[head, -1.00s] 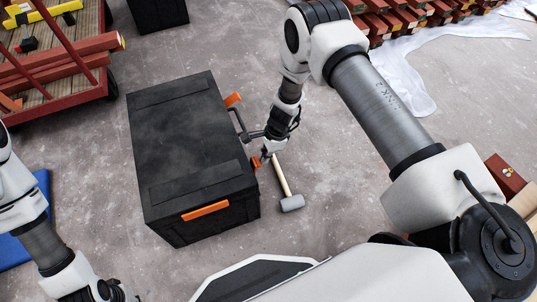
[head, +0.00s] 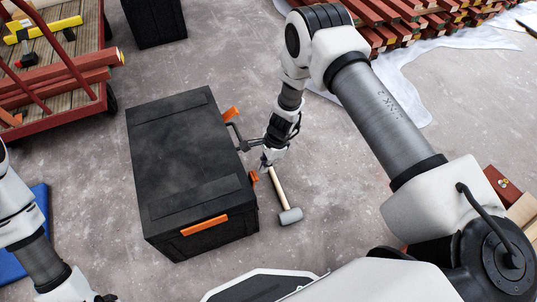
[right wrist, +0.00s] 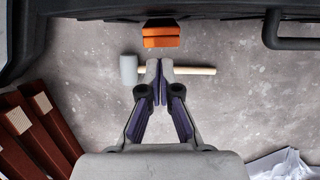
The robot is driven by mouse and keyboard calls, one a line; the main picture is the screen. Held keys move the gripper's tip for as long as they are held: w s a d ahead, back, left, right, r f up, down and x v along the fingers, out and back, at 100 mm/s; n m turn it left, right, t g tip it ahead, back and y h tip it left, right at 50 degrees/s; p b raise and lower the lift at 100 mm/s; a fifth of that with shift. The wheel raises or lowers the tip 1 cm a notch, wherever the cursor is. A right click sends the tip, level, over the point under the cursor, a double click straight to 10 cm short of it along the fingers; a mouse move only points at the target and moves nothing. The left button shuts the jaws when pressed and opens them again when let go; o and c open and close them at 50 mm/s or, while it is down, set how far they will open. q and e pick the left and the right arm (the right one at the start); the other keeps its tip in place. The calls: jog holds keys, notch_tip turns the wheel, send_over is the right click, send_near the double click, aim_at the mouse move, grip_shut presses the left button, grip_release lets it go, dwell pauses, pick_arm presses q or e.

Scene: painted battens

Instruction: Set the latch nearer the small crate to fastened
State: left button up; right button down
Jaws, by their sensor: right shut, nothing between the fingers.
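A large black case (head: 185,160) stands on the floor with orange latches on its right side. The far latch (head: 231,114) sticks out from the wall, on the side toward a smaller black crate (head: 157,20) at the top. The near latch (head: 253,178) sits low by the front corner and shows in the right wrist view (right wrist: 162,36); whether it is fastened is unclear. My right gripper (head: 265,166) is shut and empty, beside the case close to the near latch and apart from it. In the right wrist view its fingertips (right wrist: 159,66) meet below that latch.
A mallet (head: 290,216) lies on the floor right of the case, under my right gripper. A dark side handle (head: 235,136) juts out between the latches. A red cart (head: 55,110) with battens stands left; stacked battens (head: 420,25) lie at the back right.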

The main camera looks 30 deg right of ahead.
jog(key=v, duration=1)
jog(key=shift+r, duration=0.2)
jog(key=s+f+n+g+h, duration=0.1)
jog(key=s+f+n, duration=0.3)
jog(key=s, duration=0.6)
jog(key=s+f+n+g+h, duration=0.1)
jog(key=s+n, duration=0.5)
jog(key=s, duration=0.4)
jog(key=s+f+n+h, duration=0.2)
jog(key=s+f+n, duration=0.15)
jog(key=s, duration=0.65)
jog(key=w+r+n+t+p, duration=0.1)
jog(key=w+r+n+p, duration=0.2)
jog(key=r+p, duration=2.9)
jog(key=shift+r+n+t+y+p, duration=0.3)
jog(key=shift+r+n+t+p, duration=0.1)
jog(key=shift+r+n, duration=0.5)
